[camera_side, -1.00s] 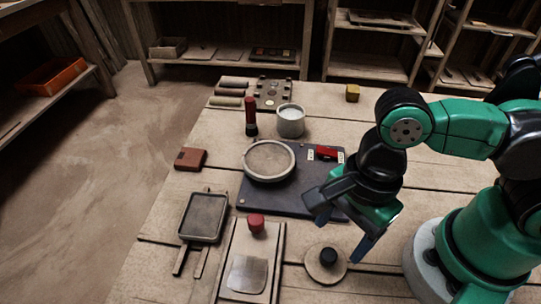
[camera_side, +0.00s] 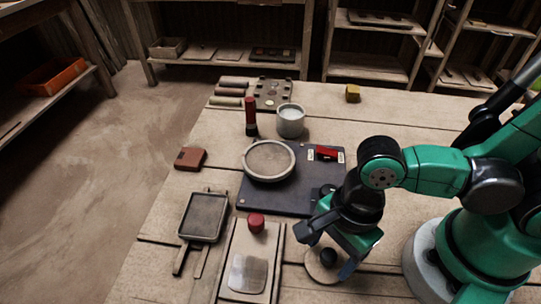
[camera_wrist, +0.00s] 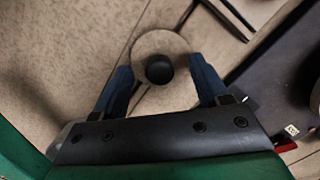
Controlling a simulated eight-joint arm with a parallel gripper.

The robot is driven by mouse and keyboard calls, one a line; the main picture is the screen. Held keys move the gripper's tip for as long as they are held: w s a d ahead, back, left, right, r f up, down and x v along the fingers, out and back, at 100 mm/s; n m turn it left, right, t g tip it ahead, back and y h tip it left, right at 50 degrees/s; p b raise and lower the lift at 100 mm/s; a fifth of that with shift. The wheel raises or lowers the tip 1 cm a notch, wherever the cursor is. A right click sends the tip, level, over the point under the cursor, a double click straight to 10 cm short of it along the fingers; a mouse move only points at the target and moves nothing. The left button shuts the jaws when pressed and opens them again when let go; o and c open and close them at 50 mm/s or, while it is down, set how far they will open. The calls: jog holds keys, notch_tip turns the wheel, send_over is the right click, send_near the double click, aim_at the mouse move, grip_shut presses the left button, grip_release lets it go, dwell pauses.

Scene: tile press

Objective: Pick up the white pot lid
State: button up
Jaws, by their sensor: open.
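The pot lid (camera_side: 318,272) is a pale, round, off-white disc with a black knob (camera_side: 328,257). It lies flat on the table in front of my arm, partly covered by my gripper in the side view. My gripper (camera_side: 326,251) is above the lid, pointing down, with its blue fingers apart. In the wrist view the lid (camera_wrist: 160,40) and its knob (camera_wrist: 159,69) show between the two open fingertips (camera_wrist: 159,72). The fingers do not appear to touch the knob; the exact height gap cannot be told.
A dark blue hotplate-like board (camera_side: 262,196) with a round pan (camera_side: 269,160) and a red switch (camera_side: 327,153) stands behind the lid. A wooden tray with a red knob (camera_side: 256,222) is left of it.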

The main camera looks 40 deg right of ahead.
grip_shut()
jog(key=shift+r, duration=0.2)
dwell(0.4)
